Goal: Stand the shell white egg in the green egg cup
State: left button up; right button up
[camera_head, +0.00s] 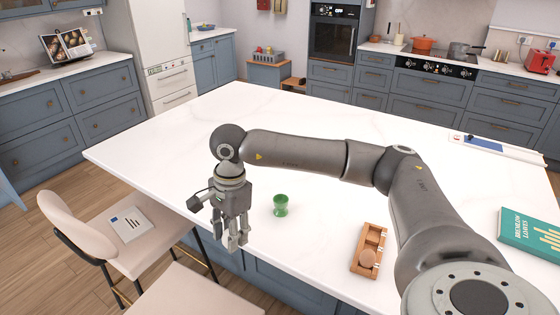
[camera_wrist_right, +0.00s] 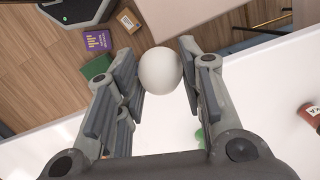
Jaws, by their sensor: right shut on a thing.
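My right gripper (camera_head: 233,238) is above the near left part of the white island, fingers pointing down. In the right wrist view it is shut on the shell white egg (camera_wrist_right: 160,72), which sits between the finger pads. In the head view the fingers largely hide the egg. The green egg cup (camera_head: 280,205) stands upright on the island to the right of the gripper, apart from it. It looks empty from here. In the right wrist view a small bit of green (camera_wrist_right: 199,135) shows beside the right finger. My left gripper is out of view.
A wooden tray (camera_head: 357,262) with a brown round thing (camera_head: 368,258) in it lies right of the cup. A teal book (camera_head: 530,235) lies at the far right. A cream chair (camera_head: 75,225) with a booklet stands at the island's left edge. The countertop around the cup is clear.

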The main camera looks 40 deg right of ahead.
jog(key=w+d+r+m+t+p, duration=0.1)
jog(key=w+d+m, duration=0.2)
jog(key=d+m, duration=0.3)
jog(key=w+d+r+m+p, duration=0.2)
jog(key=w+d+m, duration=0.15)
jog(key=m, duration=0.45)
jog(key=m+h+p, duration=0.2)
jog(key=m+p, duration=0.1)
jog(key=m, duration=1.2)
send_over(281, 206)
jog(key=w+d, duration=0.2)
jog(key=f+b, duration=0.1)
jog(key=f, duration=0.1)
jog(key=f+b, duration=0.1)
jog(key=b, duration=0.1)
jog(key=f+b, duration=0.2)
jog(key=shift+s+a+f, duration=0.2)
jog(key=shift+a+f, duration=0.1)
jog(key=shift+f+b, duration=0.9)
jog(key=shift+f, duration=0.6)
jog(key=shift+s+f+h, duration=0.1)
jog(key=shift+h, duration=0.2)
